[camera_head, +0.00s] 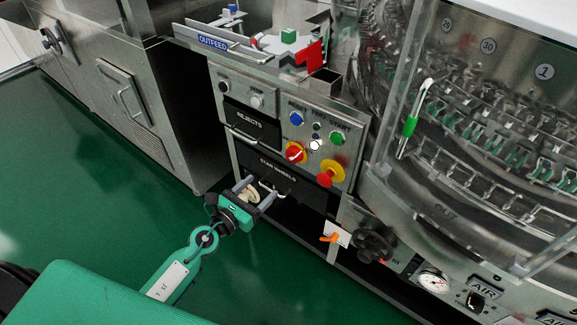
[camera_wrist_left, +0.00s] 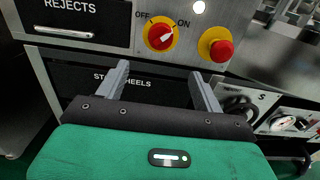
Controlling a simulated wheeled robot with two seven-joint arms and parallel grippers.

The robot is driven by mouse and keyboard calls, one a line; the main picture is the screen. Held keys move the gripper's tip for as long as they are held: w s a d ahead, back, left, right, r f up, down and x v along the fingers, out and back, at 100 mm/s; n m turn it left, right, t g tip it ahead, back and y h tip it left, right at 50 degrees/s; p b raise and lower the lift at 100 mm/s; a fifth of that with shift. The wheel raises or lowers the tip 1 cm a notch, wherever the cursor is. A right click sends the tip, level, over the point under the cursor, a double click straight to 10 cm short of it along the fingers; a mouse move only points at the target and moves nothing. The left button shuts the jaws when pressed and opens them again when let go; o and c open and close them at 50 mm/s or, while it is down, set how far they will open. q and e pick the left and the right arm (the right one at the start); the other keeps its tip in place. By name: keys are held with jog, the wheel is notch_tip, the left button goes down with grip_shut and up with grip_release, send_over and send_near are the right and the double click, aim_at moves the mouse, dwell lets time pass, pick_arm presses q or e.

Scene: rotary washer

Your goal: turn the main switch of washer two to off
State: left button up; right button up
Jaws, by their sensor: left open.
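The main switch (camera_head: 295,152) is a red rotary knob on a yellow plate on the washer's control panel. In the left wrist view the knob (camera_wrist_left: 159,36) has a white pointer aimed up and right toward the ON label; OFF is at its upper left. My left gripper (camera_head: 256,188) is open, in front of the STAR WHEELS drawer, below and left of the knob in the head view. In the left wrist view its two fingers (camera_wrist_left: 159,73) point up toward the panel, just below the knob and apart from it. My right gripper is not in view.
A red mushroom button (camera_head: 328,176) on yellow sits right of the switch. Blue, green and white buttons (camera_head: 315,146) are above it. The REJECTS drawer (camera_head: 250,121) is to the left. A black handwheel (camera_head: 372,245) juts out at lower right. Green floor (camera_head: 110,200) is clear at left.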

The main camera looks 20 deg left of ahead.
aim_at(290, 159)
pick_arm(q)
jog(key=p+x, duration=0.1)
jog(key=x, duration=1.1)
jog(key=shift+w+d, duration=0.15)
jog(key=shift+w, duration=0.1)
jog(key=shift+w+d, duration=0.15)
jog(key=shift+w, duration=0.3)
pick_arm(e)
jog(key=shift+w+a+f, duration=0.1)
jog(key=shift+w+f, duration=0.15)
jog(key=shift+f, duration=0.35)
pick_arm(q)
jog(key=c, duration=0.9)
jog(key=shift+c, duration=0.2)
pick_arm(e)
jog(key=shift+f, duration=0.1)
